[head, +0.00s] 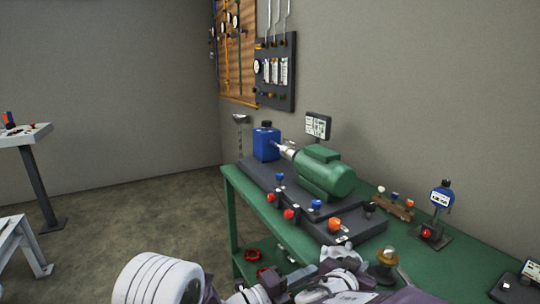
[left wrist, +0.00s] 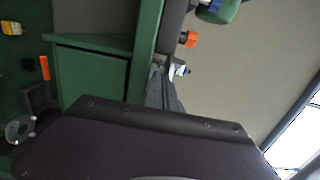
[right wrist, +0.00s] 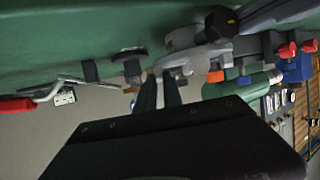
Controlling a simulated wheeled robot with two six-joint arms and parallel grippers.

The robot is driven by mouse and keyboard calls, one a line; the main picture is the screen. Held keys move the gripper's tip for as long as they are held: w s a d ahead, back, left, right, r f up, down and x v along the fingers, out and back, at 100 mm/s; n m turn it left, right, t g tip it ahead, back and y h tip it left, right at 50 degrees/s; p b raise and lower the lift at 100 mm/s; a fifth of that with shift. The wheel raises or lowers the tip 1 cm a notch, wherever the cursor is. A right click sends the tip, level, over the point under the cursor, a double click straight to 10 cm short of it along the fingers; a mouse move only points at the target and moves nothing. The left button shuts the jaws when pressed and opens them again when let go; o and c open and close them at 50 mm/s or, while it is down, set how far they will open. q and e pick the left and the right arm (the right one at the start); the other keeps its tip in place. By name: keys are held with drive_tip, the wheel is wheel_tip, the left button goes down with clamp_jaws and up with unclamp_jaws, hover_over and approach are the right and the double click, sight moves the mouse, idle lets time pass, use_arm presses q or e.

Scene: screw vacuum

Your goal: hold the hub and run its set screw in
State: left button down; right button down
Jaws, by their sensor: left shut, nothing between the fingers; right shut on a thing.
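A green motor (head: 323,175) lies on a dark base (head: 320,215) on the green bench (head: 232,195). A silver shaft piece (head: 287,150) joins it to a blue block (head: 266,142). I cannot tell a hub or its set screw for certain in any view. In the right wrist view, my right gripper (right wrist: 159,74) is shut with its tips at a grey metal part (right wrist: 188,60), close to the bench; the fingers hide where they grip it. In the left wrist view, my left gripper (left wrist: 160,64) is shut and empty, near the bench edge.
Several coloured knobs stand along the dark base, including an orange one (head: 334,224). A dial gauge stand (head: 441,197) and a wooden rack (head: 396,207) stand to the right. Red items (head: 253,254) lie below the bench top. Open floor (head: 130,205) lies left.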

use_arm(q)
drive_tip(key=shift+s+d+r, duration=0.1)
idle(0.3)
drive_tip(key=v, duration=0.6)
drive_tip(key=shift+w+a, duration=0.3)
drive_tip(key=shift+w, duration=0.05)
use_arm(e)
drive_tip(key=c, duration=1.4)
unclamp_jaws()
